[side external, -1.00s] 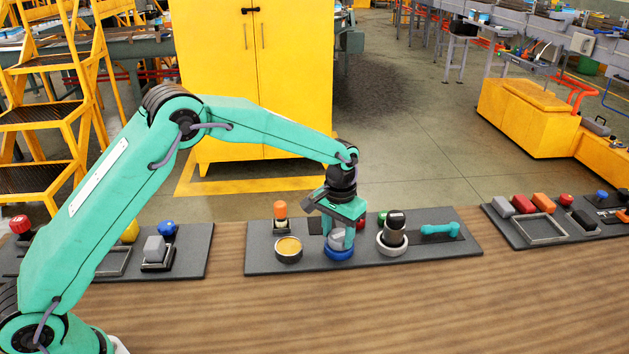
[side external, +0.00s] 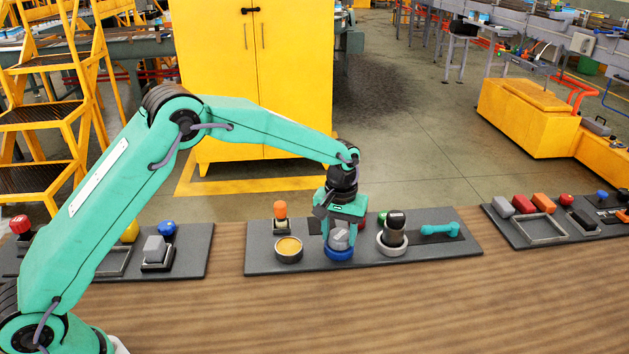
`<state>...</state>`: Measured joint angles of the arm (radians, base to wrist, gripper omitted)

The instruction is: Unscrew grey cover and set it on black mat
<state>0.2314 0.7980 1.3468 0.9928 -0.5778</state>
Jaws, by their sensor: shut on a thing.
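The grey cover (side external: 339,241) sits on a round blue base (side external: 339,253) on the middle grey board. My gripper (side external: 340,236) points straight down and is shut on the grey cover, with a turquoise finger on either side of it. Whether the cover's thread is loose cannot be told. A small dark patch, perhaps the black mat (side external: 313,227), shows on the board just behind and left of the gripper, partly hidden by it.
A round container with a yellow-tan top (side external: 289,249) and an orange-topped part (side external: 280,213) stand left of the cover. A turquoise dumbbell-shaped part (side external: 439,230) lies farther right. The wooden front table (side external: 380,305) is clear.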

